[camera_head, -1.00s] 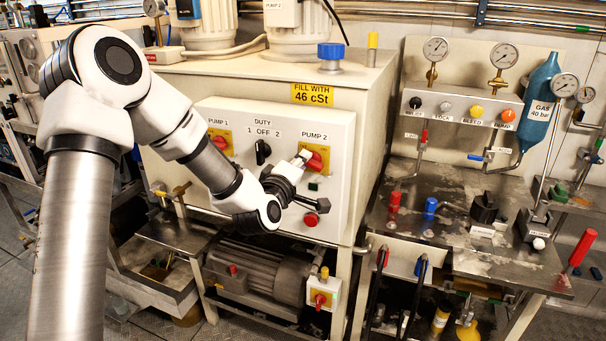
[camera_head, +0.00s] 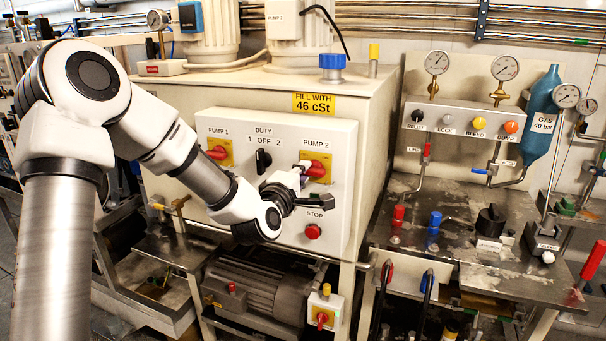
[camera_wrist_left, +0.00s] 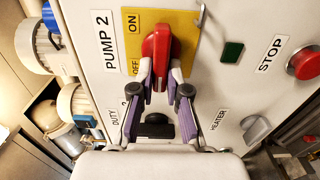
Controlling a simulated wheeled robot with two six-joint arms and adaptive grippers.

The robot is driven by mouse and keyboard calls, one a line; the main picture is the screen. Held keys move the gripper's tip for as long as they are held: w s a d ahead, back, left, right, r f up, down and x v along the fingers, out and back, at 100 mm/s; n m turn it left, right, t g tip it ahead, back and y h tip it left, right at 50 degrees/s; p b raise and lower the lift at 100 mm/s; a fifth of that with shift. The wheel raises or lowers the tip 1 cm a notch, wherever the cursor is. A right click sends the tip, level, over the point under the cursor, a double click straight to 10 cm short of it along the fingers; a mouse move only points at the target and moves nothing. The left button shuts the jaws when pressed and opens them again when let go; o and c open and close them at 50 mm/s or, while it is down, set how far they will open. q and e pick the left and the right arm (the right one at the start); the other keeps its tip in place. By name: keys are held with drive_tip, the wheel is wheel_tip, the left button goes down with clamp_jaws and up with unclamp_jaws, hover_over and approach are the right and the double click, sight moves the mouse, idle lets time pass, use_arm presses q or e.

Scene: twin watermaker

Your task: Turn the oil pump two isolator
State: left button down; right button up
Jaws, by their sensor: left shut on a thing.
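The pump 2 isolator is a red handle (camera_head: 318,168) on a yellow plate (camera_head: 325,158), below the PUMP 2 label on the white panel. In the left wrist view the red handle (camera_wrist_left: 157,50) stands along the picture's height, on the yellow plate (camera_wrist_left: 190,40) with ON and OFF marks. My left gripper (camera_wrist_left: 159,80) is shut on the near end of this handle, one finger on each side. My right gripper is not in view.
The pump 1 handle (camera_head: 217,153) and the black duty switch (camera_head: 263,161) sit left of it on the panel. A red stop button (camera_head: 313,231) is below. A steel bench (camera_head: 470,255) with valves stands right.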

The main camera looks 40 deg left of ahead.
use_arm(q)
drive_tip(key=c, duration=1.2)
unclamp_jaws()
drive_tip(key=shift+o, duration=0.2)
drive_tip(key=shift+a, duration=0.1)
drive_tip(key=v, duration=0.7)
drive_tip(key=shift+s, duration=0.3)
